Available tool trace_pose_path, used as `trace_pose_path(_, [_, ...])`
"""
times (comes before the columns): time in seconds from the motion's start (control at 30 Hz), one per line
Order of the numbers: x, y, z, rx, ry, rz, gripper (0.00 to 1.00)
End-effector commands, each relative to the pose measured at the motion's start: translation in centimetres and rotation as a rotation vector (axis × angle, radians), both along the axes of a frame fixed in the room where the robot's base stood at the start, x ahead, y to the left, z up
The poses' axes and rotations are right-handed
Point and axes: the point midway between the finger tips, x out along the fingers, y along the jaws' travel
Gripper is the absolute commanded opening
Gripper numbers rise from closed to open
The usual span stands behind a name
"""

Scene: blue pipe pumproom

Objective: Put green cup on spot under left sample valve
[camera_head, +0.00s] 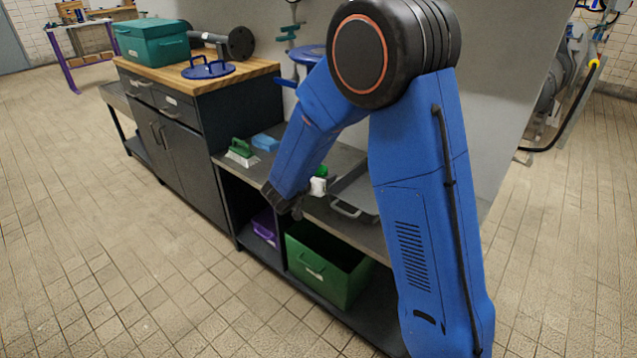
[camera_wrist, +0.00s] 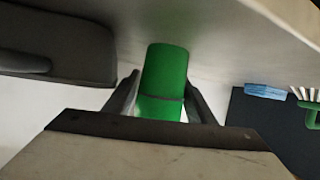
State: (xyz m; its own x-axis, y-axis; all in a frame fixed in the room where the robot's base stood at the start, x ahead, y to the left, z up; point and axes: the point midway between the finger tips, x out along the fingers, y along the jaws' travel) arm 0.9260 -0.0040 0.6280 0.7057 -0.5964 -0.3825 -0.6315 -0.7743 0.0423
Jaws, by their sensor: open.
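The green cup (camera_wrist: 166,68) shows in the wrist view between the two fingers of my gripper (camera_wrist: 162,90). The fingers stand open on either side of it; I cannot tell whether they touch it. In the head view my gripper (camera_head: 284,203) is low over the front edge of the grey bench (camera_head: 345,158), and the arm hides much of that area. A small white and green item (camera_head: 319,181) stands just right of it; I cannot tell whether this is the cup. I cannot make out the left sample valve or the spot under it.
A grey tray (camera_head: 356,196) lies right of my gripper. A green brush (camera_head: 241,152) and a blue block (camera_head: 265,142) lie left on the bench. A green bin (camera_head: 325,268) and purple bin (camera_head: 265,225) are below. A wooden-topped cabinet (camera_head: 249,75) adjoins at left.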

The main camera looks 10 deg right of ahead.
Motion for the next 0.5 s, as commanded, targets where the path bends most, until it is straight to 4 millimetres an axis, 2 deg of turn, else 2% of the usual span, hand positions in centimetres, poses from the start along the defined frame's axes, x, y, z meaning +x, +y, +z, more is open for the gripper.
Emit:
trace_pose_path(0.1, [0.89, -0.79, -0.49, 0.0, 0.002, -0.001, 0.5])
trace_pose_path(0.33, [1.08, -0.86, -0.56, 0.0, 0.0, 0.001, 0.5])
trace_pose_path(0.37, [1.07, -0.85, -0.57, 0.0, 0.0, 0.001, 0.48])
trace_pose_path(0.47, [1.07, -0.85, -0.55, 0.0, 0.0, 0.001, 0.24])
trace_pose_path(0.5, [1.07, -0.85, -0.55, 0.0, 0.0, 0.001, 0.19])
